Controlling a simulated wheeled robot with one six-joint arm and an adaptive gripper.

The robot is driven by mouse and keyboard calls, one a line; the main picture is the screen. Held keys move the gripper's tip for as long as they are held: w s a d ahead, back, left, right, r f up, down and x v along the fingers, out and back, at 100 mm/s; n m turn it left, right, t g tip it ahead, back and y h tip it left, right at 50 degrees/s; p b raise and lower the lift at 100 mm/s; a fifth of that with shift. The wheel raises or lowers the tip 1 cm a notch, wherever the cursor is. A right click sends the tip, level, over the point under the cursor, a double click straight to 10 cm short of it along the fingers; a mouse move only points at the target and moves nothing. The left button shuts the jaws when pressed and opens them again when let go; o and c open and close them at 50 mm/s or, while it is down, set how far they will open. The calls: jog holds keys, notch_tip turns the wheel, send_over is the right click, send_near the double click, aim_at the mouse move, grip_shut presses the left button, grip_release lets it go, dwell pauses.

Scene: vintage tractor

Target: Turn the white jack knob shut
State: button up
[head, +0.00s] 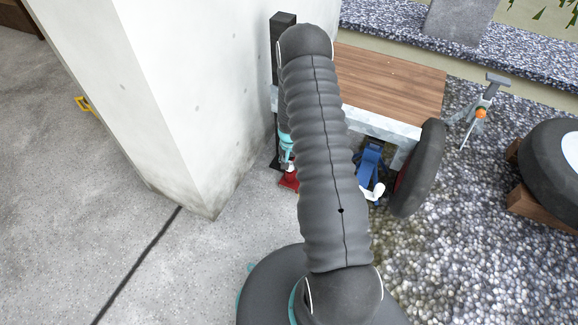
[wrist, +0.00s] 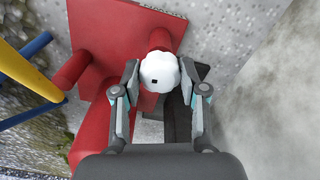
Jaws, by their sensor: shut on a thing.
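In the wrist view, the white jack knob (wrist: 160,72) is a round, lobed knob with a small dark square on its face. It sits in front of a red metal jack body (wrist: 105,45). My gripper (wrist: 160,80) has one finger on each side of the knob and is shut on it. A bit of red (head: 289,181) shows beside the arm, low by the wall.
A white wall corner (head: 190,100) stands close on the left. A trailer with a wooden deck (head: 390,80) and a black wheel (head: 418,168) is behind my arm. An orange-knobbed stand (head: 481,113) is on the gravel. Concrete floor at left is open.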

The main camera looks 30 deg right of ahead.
jog(key=shift+s+m, duration=0.1)
jog(key=shift+m, duration=0.5)
jog(key=o, duration=1.1)
jog(key=shift+d, duration=0.1)
jog(key=shift+o, duration=0.2)
jog(key=shift+r, duration=0.15)
jog(key=shift+r, duration=0.3)
notch_tip(320, 180, up, 11)
